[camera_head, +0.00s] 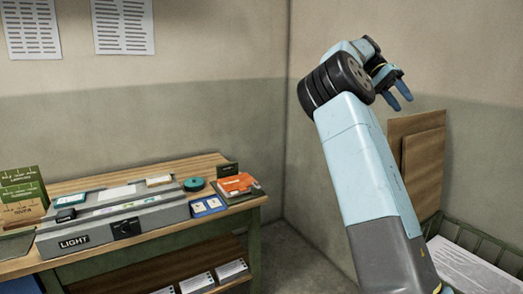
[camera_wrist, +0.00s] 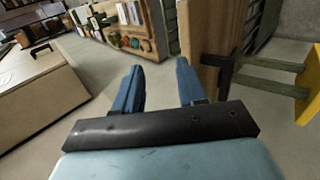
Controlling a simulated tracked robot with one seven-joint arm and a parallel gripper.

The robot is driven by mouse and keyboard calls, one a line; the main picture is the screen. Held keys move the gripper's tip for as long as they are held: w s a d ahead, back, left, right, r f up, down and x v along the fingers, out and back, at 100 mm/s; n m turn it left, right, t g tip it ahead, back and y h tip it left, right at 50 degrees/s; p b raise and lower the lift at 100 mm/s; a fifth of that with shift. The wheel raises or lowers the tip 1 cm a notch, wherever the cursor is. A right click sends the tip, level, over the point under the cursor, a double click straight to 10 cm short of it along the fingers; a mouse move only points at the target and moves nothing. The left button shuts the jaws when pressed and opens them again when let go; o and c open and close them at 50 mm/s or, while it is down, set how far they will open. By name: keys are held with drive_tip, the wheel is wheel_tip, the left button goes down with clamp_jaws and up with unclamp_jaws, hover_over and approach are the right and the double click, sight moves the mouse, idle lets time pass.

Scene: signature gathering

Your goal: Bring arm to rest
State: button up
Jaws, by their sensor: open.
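My arm (camera_head: 365,165) rises from the lower right of the head view and bends at its dark ringed joint. My gripper (camera_head: 399,92) is at its upper end, in front of the wall near the room's corner, well above the bench. In the wrist view my gripper (camera_wrist: 157,88) shows two blue fingers apart, with nothing between them. The floor shows beyond the fingers.
A wooden bench (camera_head: 235,208) at left bears a grey box marked LIGHT (camera_head: 120,222) and small items. Brown boards (camera_head: 422,160) lean near the right wall, beside a green-railed rack (camera_head: 490,240). The wrist view shows a shelf (camera_wrist: 125,38) and a pale cabinet (camera_wrist: 38,90).

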drive_tip(key=shift+s+d, duration=0.15)
drive_tip(key=shift+s, duration=0.4)
drive_tip(key=shift+s+d, duration=0.25)
drive_tip(key=shift+d, duration=0.05)
drive_tip(key=shift+s+d+f+y, duration=0.1)
drive_tip(key=shift+d+f+y, duration=0.05)
drive_tip(key=shift+d+y, duration=0.2)
drive_tip(key=s+d+f+n+t+y, duration=0.1)
drive_tip(key=s+f+n+t+y, duration=0.15)
drive_tip(key=s, duration=0.35)
drive_tip(key=s+d+f+n+t+y, duration=0.1)
drive_tip(key=s+d+f+n+t, duration=0.15)
drive_tip(key=s, duration=0.25)
drive_tip(key=s+a+f+n+t, duration=0.3)
drive_tip(key=s+a+f+t, duration=0.1)
drive_tip(key=s+a, duration=0.8)
drive_tip(key=s+a+f+n+t, duration=0.4)
drive_tip(key=s+a, duration=0.7)
drive_tip(key=a, duration=0.1)
drive_tip(key=shift+s+t+y, duration=0.35)
drive_tip(key=shift+t+y, duration=0.05)
